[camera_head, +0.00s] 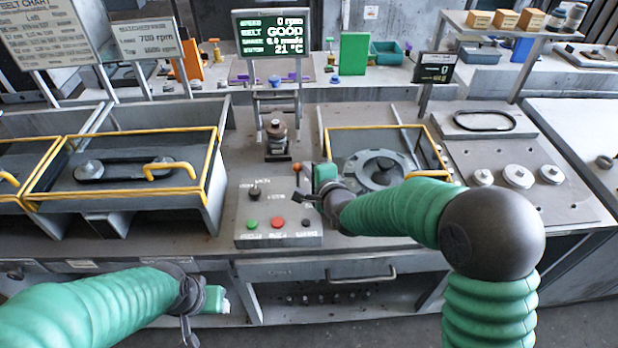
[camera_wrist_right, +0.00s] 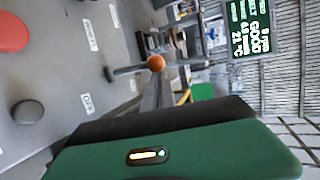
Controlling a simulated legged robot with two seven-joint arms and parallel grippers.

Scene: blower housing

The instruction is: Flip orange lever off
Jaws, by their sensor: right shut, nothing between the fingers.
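The orange lever (camera_head: 297,168) is a ball-tipped lever at the top right of the grey control box (camera_head: 245,239). Its orange ball (camera_wrist_right: 156,62) also shows in the right wrist view, above the middle of the picture. My right gripper (camera_head: 299,197) is shut and empty over the right side of the box, just in front of the lever. In the head view I cannot tell whether it touches the lever, and the lever's base is partly hidden. My left gripper (camera_head: 189,322) is low at the front, left of the box and away from it; its fingertips are unclear.
The box also carries a green button (camera_head: 252,224), a red button (camera_head: 278,222), a dark button (camera_head: 306,223) and a black knob (camera_head: 254,191). A yellow-framed housing (camera_head: 330,145) stands close to the right. A monitor (camera_head: 272,35) reading GOOD stands behind.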

